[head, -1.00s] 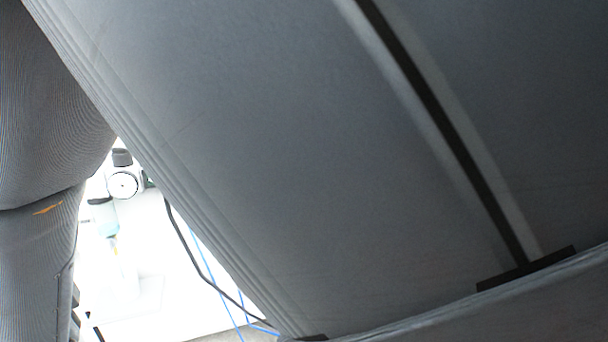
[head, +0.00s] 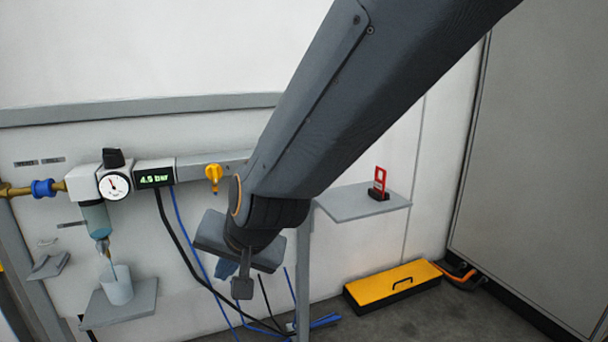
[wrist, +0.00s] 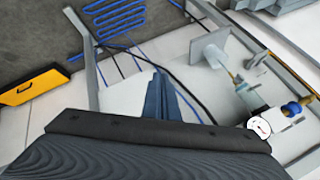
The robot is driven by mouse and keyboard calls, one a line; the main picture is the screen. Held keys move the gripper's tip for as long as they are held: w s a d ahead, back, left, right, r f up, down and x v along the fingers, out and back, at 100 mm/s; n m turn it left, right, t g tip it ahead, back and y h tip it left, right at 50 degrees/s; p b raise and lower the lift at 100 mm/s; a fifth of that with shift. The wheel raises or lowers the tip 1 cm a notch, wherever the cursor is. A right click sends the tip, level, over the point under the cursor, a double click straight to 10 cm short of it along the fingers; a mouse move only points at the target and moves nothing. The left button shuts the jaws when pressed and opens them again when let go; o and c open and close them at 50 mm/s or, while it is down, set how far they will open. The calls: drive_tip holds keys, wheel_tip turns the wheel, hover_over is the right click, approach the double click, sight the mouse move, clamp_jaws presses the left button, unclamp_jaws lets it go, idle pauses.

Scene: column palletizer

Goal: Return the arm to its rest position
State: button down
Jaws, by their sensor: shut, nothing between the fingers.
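My arm reaches down from the top right of the head view, across the pneumatic wall panel. My gripper (head: 226,269) is at its lower end, in front of the wall and partly hidden by my own wrist. In the wrist view the blue-grey fingers of my gripper (wrist: 163,97) are together with nothing between them. They point toward the wall and the hoses and touch nothing that I can see.
The pressure gauge (head: 114,185), the display (head: 154,177) reading 4.5 bar and a yellow valve (head: 213,174) are left of my arm. A white cup (head: 117,287) stands on a shelf (head: 143,306). A red device (head: 379,184) sits on another shelf (head: 345,205). A yellow case (head: 392,285) lies on the floor.

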drive_tip(key=s+d+n+g+h, duration=0.15)
drive_tip(key=s+d, duration=0.25)
drive_tip(key=d, duration=0.4)
drive_tip(key=s+d+n+g+h+p, duration=0.1)
drive_tip(key=s+d+g+h, duration=0.1)
drive_tip(key=s+d, duration=0.5)
drive_tip(key=s+d+n+g+h, duration=0.1)
drive_tip(key=s+d+g, duration=0.1)
drive_tip(key=d, duration=0.8)
drive_tip(key=d+r+m+p, duration=0.3)
drive_tip(key=d+r+p, duration=0.5)
drive_tip(key=p, duration=1)
drive_tip(key=shift+s+d+r+h, duration=0.15)
drive_tip(key=shift+d+r+h, duration=0.25)
drive_tip(key=shift+r, duration=0.4)
